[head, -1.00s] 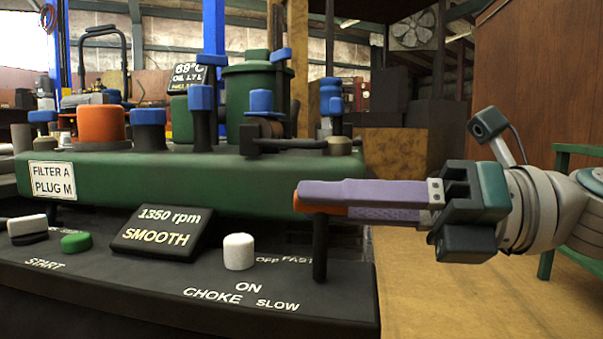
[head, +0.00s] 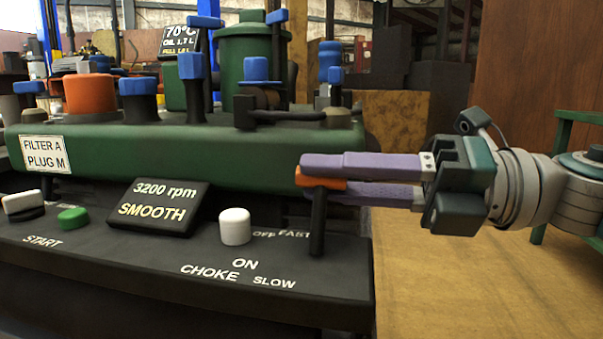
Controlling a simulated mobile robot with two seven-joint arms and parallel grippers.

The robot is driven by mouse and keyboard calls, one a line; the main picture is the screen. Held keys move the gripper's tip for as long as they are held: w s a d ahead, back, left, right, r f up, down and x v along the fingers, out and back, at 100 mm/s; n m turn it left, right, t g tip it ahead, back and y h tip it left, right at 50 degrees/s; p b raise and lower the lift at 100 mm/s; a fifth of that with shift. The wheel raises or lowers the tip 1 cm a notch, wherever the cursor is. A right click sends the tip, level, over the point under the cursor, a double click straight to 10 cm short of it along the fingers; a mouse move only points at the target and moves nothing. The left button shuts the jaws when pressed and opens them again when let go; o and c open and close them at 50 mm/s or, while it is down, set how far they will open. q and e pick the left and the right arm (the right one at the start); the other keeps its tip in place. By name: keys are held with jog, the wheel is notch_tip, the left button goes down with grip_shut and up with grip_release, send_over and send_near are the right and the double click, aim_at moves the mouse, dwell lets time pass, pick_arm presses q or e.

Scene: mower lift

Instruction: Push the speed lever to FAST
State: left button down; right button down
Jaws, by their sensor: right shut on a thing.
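The speed lever (head: 317,225) is a black post with an orange knob on the dark control panel (head: 130,262). It stands beside the FAST lettering and leans slightly toward the back. My right gripper (head: 320,178) reaches in from the right. Its two purple fingers are shut on the orange knob, one finger on each side. The rpm display (head: 158,207) reads 3200 rpm and SMOOTH. The SLOW lettering is nearer the panel's front edge. My left gripper is not in view.
A white choke knob (head: 235,227) stands left of the lever, near the OFF and ON lettering. A green button (head: 73,219) and a white switch (head: 23,206) are at the left. A green engine body (head: 200,149) with blue-capped parts stands behind. Floor right of the panel is clear.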

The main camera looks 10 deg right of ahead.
jog(key=shift+r, duration=0.1)
jog(key=c, duration=0.7)
grip_release()
jog(key=shift+s, duration=0.1)
jog(key=shift+c, duration=0.2)
jog(key=v, duration=1)
jog(key=shift+p, duration=0.35)
